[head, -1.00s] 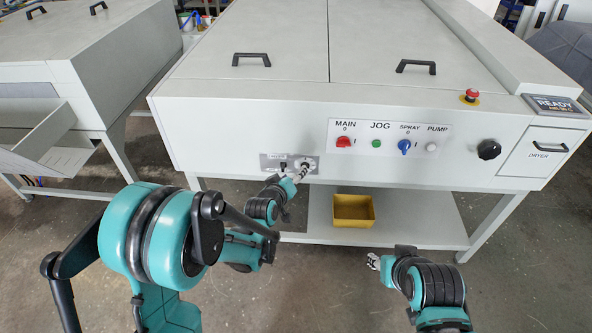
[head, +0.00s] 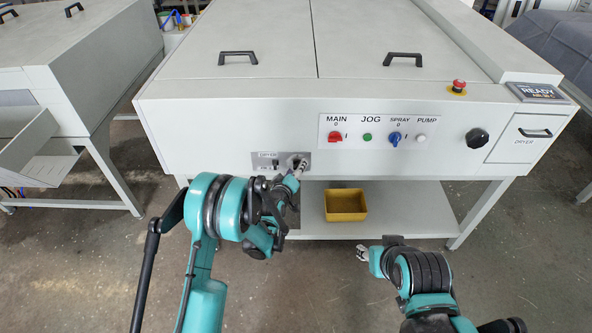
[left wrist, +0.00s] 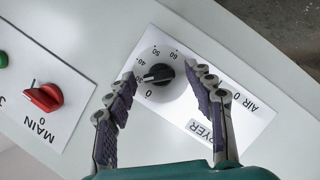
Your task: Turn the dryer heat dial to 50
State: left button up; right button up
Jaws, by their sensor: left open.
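The left gripper (head: 299,170) partly hides the dial in the head view. The knob's exact reading is unclear. My right gripper (head: 362,254) hangs in front of the machine, away from the dial.
A red MAIN switch (head: 335,137), green JOG button (head: 367,137), blue SPRAY switch (head: 395,138) and large black knob (head: 477,138) are further right on the front. A yellow bin (head: 345,205) stands on the lower shelf. Another machine (head: 65,65) stands at left.

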pick_arm(q)
jog(key=shift+w+d, duration=0.1)
jog(key=shift+w, duration=0.2)
jog(key=c, duration=1.1)
